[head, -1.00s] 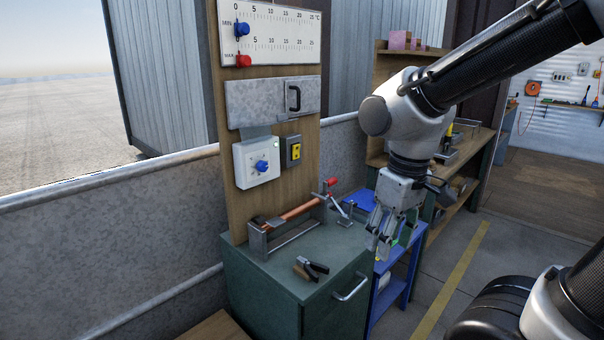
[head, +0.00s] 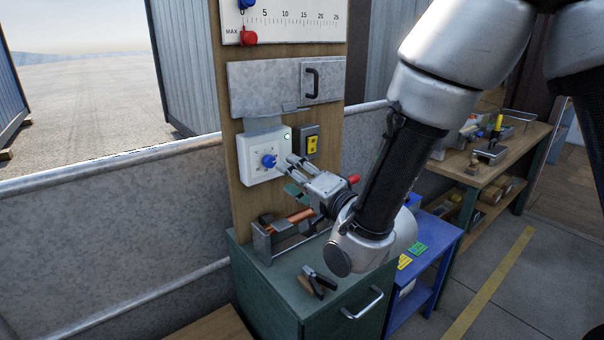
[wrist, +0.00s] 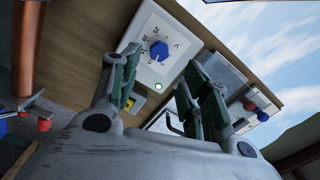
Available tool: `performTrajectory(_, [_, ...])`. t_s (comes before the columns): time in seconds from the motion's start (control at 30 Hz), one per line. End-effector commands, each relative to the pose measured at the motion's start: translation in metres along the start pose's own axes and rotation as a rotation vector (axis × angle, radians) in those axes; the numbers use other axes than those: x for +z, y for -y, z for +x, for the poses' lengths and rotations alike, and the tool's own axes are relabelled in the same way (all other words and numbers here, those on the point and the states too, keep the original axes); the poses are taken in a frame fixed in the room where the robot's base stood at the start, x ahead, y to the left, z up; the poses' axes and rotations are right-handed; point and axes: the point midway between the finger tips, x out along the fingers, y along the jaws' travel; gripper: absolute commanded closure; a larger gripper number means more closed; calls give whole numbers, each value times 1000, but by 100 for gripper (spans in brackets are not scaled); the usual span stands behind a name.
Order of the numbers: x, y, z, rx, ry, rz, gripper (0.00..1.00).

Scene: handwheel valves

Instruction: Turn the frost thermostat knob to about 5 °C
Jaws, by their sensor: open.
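The frost thermostat is a white square box (head: 249,173) on the wooden board, with a blue knob (head: 269,160) at its centre and a small green light at its upper right corner. In the wrist view the knob (wrist: 159,51) shows beyond and between the finger tips, with a printed scale around it; its figures are too small to read surely. My gripper (head: 291,167) is open and empty, just right of the knob and pointing towards the board. In the wrist view the fingers (wrist: 155,72) stand apart, and nothing is between them. They appear clear of the knob.
A black switch box with a yellow plate (head: 312,145) is right of the thermostat. A metal cover with a black handle (head: 312,80) is above. Below, a clamp with a copper pipe (head: 291,222) and a black-handled tool (head: 318,281) sit on the green cabinet (head: 262,283).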

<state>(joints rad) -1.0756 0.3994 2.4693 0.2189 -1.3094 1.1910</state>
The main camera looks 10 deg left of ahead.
Motion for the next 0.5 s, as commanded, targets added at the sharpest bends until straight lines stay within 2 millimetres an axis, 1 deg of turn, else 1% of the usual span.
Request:
performTrajectory(0.17, [0,-1,9,2,0,16,54])
performTrajectory(0.5, [0,-1,48,3,0,13,54])
